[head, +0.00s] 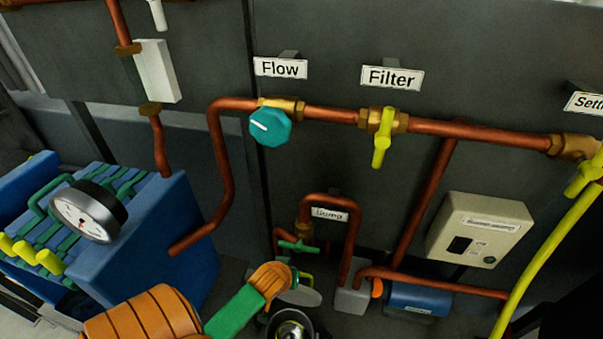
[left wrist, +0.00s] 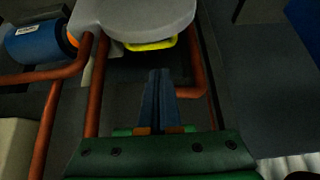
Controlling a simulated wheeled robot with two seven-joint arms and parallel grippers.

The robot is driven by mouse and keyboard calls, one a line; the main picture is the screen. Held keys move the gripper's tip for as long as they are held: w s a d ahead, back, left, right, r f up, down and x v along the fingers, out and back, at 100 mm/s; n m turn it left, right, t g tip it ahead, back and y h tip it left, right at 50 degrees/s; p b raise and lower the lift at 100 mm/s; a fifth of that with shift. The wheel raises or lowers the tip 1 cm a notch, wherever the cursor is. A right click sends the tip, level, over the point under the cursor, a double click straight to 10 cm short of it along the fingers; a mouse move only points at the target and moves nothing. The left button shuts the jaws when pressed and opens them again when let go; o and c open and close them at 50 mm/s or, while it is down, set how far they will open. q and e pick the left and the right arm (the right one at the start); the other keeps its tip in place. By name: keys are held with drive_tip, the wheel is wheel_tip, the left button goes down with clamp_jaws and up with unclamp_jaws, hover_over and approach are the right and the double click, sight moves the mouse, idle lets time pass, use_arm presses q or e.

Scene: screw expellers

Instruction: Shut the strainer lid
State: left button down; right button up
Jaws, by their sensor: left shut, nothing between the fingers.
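The strainer lid appears as a grey disc (head: 300,296) low in the middle of the head view, partly behind my left arm. A yellow handle (head: 306,279) shows at its edge. In the left wrist view the grey lid (left wrist: 145,15) is at the top, with its yellow handle (left wrist: 150,45) just below. My left gripper (left wrist: 160,73) is shut and empty. Its dark fingers point toward the handle, with a visible gap in the picture. In the head view my orange wrist hides the fingers. My right gripper is not in view.
A dark round open-topped part (head: 290,328), perhaps the strainer body, is at the bottom edge. Copper pipes (head: 348,240), a green valve handle (head: 298,247) and a blue pump (head: 420,298) surround the lid. A blue block with a gauge (head: 88,212) stands left.

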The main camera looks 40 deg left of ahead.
use_arm(q)
drive_tip(key=b+x, duration=0.3)
drive_tip(key=x, duration=0.6)
drive_tip(key=shift+f, duration=0.25)
